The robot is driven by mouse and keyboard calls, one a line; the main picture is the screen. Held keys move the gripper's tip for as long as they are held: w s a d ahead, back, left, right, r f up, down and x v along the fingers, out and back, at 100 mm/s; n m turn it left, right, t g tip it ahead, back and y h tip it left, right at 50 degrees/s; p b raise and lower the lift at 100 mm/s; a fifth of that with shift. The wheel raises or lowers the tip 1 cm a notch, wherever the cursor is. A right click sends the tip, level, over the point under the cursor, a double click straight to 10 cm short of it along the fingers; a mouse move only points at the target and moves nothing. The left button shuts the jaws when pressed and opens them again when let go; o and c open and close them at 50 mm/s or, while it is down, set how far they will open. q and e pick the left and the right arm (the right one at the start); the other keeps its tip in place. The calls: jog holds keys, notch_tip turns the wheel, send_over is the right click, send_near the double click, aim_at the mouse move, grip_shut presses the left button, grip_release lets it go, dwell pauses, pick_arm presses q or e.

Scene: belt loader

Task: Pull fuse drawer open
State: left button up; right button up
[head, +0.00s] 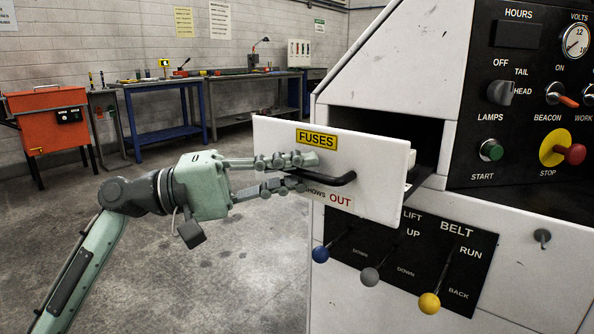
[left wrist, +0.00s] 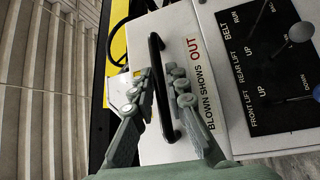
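The white fuse drawer (head: 375,160) stands pulled out from its dark slot in the cabinet, in the head view. Its front has a yellow FUSES label and a black bar handle (head: 338,181). My left gripper (head: 298,172) is at the handle's left part, one finger above the bar and one below. My right gripper is in neither view.
Below the drawer is a black lever panel (head: 400,262) with blue, grey and yellow knobs. A switch panel (head: 535,90) with a red stop button is at right. Workbenches (head: 170,85) and an orange cabinet (head: 45,125) stand at the back. The floor left of the drawer is clear.

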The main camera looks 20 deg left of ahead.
pick_arm(q)
jog(key=shift+o, duration=1.3)
jog(key=v, duration=1.2)
jog(key=shift+f, duration=0.1)
notch_tip(320, 180, down, 33)
jog(key=w+d+g+y+p, duration=0.1)
jog(key=w+y+p, duration=0.15)
jog(key=y, duration=0.75)
jog(key=s+a+f+m+g+y+p, duration=0.1)
jog(key=s+f+m+g+y, duration=0.3)
jog(key=s+f+y, duration=0.5)
jog(key=s+a+f+m, duration=0.1)
jog(key=s+f, duration=0.5)
jog(key=f, duration=0.3)
jog(key=shift+f+p, duration=0.3)
jog(key=shift+f, duration=0.05)
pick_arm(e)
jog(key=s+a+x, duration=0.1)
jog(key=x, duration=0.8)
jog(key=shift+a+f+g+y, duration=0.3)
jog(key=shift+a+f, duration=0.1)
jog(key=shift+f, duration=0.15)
